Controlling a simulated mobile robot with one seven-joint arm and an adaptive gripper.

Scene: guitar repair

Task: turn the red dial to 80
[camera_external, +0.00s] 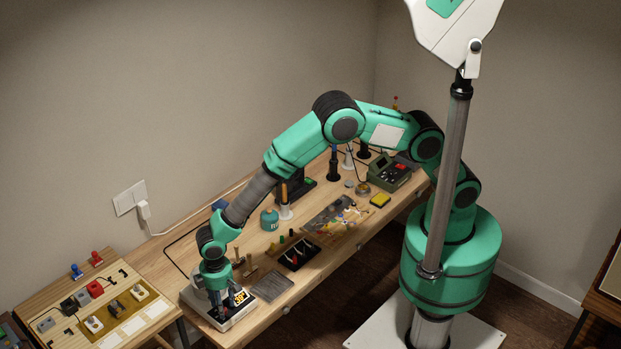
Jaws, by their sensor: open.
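My gripper (217,305) points straight down over a pale box-shaped device (243,314) at the front left of the workbench. The device has a dark face with a lit orange display (239,297), too small to read surely. The gripper's fingers are apart, low over the device's face, just left of the display. No red dial can be made out on this device; the gripper covers part of its face. I cannot tell whether the fingers touch anything there.
A dark flat pad (272,286) and a black tray (299,254) lie right of the device. A teal jar (269,219) stands behind. A wooden board (80,318) with red and blue parts is at left. A green box (390,174) sits at the bench's far end.

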